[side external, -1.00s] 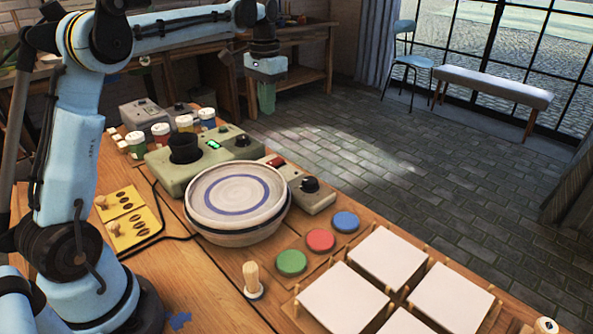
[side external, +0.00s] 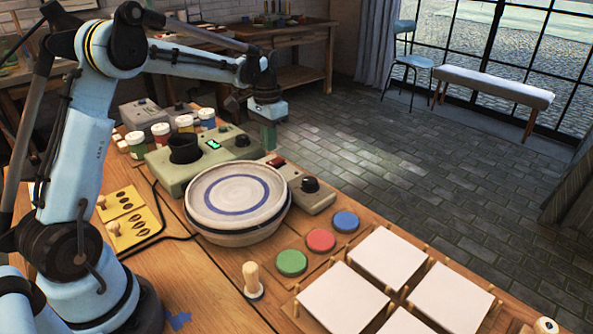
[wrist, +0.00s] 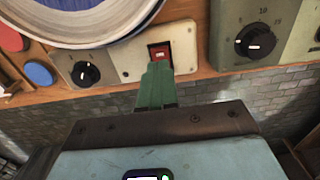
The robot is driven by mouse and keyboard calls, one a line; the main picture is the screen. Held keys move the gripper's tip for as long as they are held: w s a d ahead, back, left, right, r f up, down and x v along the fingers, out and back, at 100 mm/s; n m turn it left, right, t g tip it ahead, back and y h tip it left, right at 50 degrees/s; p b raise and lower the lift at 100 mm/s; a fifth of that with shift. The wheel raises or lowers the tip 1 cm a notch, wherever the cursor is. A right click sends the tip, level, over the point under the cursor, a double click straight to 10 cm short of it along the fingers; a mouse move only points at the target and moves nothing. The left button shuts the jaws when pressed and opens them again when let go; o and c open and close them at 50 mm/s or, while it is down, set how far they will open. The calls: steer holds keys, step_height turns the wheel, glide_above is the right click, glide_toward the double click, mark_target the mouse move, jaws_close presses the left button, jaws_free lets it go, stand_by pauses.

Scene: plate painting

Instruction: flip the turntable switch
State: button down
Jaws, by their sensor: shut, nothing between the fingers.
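The turntable (side external: 237,193) is a round pale disc with a blue ring, set on the wooden table; part of it shows at the top left of the wrist view (wrist: 85,22). Its switch (side external: 276,160) is a red rocker on a beige control box, beside a black knob. The switch also shows in the wrist view (wrist: 160,52), partly covered by my fingertips. My gripper (side external: 268,136) has green fingers, shut and empty, pointing down just behind the switch. In the wrist view its fingertips (wrist: 157,68) lie at the switch's lower edge; I cannot tell whether they touch it.
A grey-green unit with a black cup and green display (side external: 213,145) stands left of the switch. Paint jars (side external: 185,123) stand behind it. Coloured round pads (side external: 320,240) and white tiles (side external: 387,254) lie at the front right.

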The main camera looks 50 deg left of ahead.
mark_target(270, 163)
steer(key=shift+f, duration=1.95)
